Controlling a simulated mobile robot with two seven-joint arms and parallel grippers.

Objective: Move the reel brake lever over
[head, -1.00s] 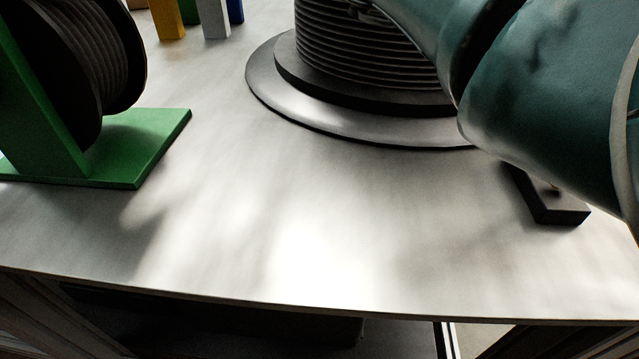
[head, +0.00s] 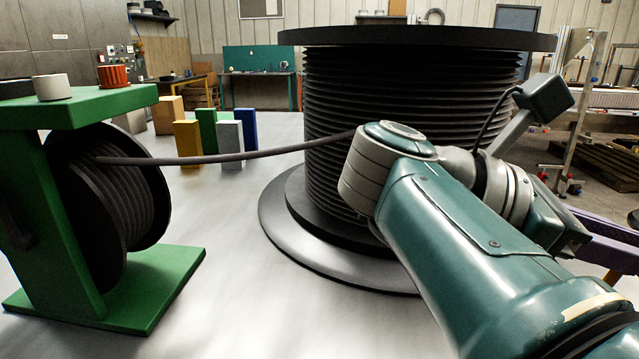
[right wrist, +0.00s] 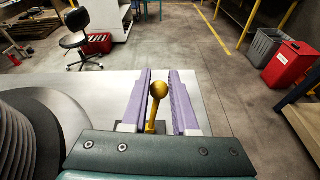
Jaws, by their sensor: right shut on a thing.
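The lever's gold ball knob (right wrist: 158,90) on a short yellow stem shows in the right wrist view. My right gripper (right wrist: 160,82) has its two purple fingers on either side of it and is shut on it. The large black ribbed reel (head: 405,110) stands upright on a grey disc (head: 285,235). My left gripper is not in view.
A small black reel (head: 130,205) hangs in a green stand (head: 150,290) at left. A dark cable (head: 230,158) runs from it to the large reel. Several coloured blocks (head: 187,143) stand behind. The grey tabletop (head: 225,270) between stand and disc is clear.

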